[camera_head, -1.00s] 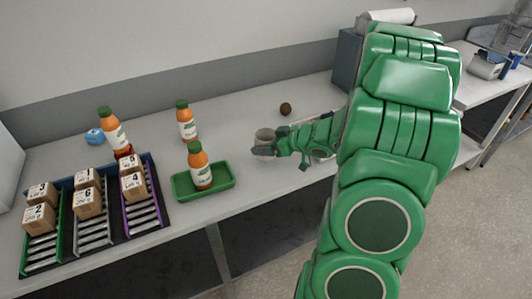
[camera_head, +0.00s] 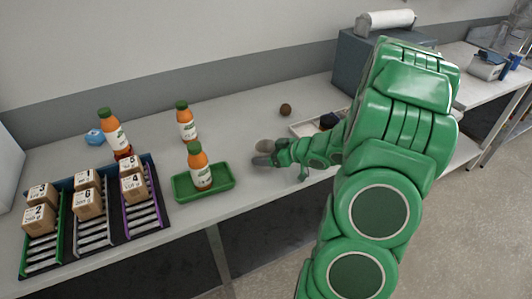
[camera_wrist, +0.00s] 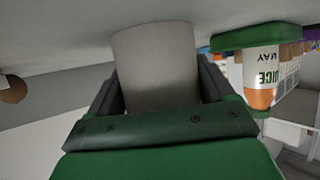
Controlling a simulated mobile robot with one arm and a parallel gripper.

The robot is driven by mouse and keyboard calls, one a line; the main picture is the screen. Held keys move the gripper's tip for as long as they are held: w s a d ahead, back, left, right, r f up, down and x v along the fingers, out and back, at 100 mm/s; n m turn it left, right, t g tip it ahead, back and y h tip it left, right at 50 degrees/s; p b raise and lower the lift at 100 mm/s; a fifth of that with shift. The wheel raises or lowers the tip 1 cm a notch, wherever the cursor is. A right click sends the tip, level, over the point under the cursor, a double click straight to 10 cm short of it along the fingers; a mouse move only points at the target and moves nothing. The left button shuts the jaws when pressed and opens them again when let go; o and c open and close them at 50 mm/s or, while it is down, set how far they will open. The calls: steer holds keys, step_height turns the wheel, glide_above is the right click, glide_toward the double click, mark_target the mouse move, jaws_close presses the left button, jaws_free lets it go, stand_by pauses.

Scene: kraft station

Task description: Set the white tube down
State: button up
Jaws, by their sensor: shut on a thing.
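The white tube (camera_head: 265,146) is upright in my gripper (camera_head: 263,158), over the counter to the right of the green tray. In the wrist view the tube (camera_wrist: 155,65) fills the space between the two dark fingers (camera_wrist: 160,95), which are shut on it. Its far end is close to the counter surface, but I cannot tell whether it touches. In the head view the fingers hide the tube's lower part.
The green tray (camera_head: 228,184) holds a juice bottle (camera_head: 200,170). Two more bottles (camera_head: 186,124) (camera_head: 115,133) and a rack of boxes (camera_head: 95,235) are at left. A brown ball (camera_head: 285,109) lies behind, and a pale tray (camera_head: 306,127) is right of my gripper.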

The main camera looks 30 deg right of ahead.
steer(key=o, duration=0.9)
steer(key=shift+s+d+r, duration=0.25)
steer(key=shift+s+r, duration=0.1)
steer(key=shift+v, duration=5.5)
